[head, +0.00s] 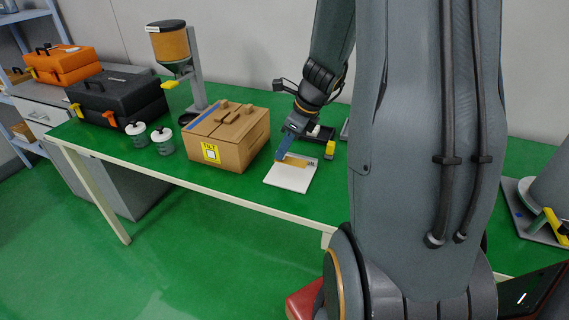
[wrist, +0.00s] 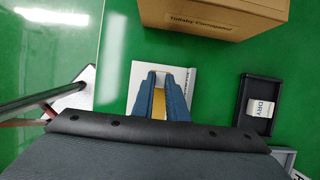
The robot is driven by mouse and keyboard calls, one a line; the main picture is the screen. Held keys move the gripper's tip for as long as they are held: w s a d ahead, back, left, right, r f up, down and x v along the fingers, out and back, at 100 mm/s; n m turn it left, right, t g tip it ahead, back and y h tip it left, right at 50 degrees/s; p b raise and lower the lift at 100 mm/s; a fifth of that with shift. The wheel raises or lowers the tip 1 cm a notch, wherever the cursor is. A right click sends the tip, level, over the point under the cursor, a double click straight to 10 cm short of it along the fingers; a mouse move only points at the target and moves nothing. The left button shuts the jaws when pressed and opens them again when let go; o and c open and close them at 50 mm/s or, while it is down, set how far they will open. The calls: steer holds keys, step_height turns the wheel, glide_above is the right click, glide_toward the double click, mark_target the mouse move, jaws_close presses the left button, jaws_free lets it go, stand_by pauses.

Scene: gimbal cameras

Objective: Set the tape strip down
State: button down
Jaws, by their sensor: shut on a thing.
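The tan tape strip (head: 298,161) shows beside the blue fingers of my gripper (head: 280,156) in the head view. In the wrist view my gripper (wrist: 160,77) has its two fingers close together, with the yellowish tape strip (wrist: 159,104) between them. The gripper is shut on the strip. It is over a flat white pad (head: 291,180) on the green table; the pad also shows in the wrist view (wrist: 140,71). I cannot tell whether the strip touches the pad. The fingers hide part of the strip.
A cardboard box (head: 231,147) with a yellow label and a blue strip on its top stands left of the pad. A black tray (wrist: 244,103) with a "DRY" packet lies to the right. Two jars (head: 150,138), a hopper stand (head: 196,70) and a black case (head: 117,99) stand farther left.

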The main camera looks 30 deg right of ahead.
mark_target(285, 159)
steer(key=shift+f, duration=2.2)
steer(key=shift+f+b, duration=0.1)
steer(key=shift+b, duration=0.25)
steer(key=c, duration=1.8)
jaws_free()
steer(key=shift+o, duration=0.3)
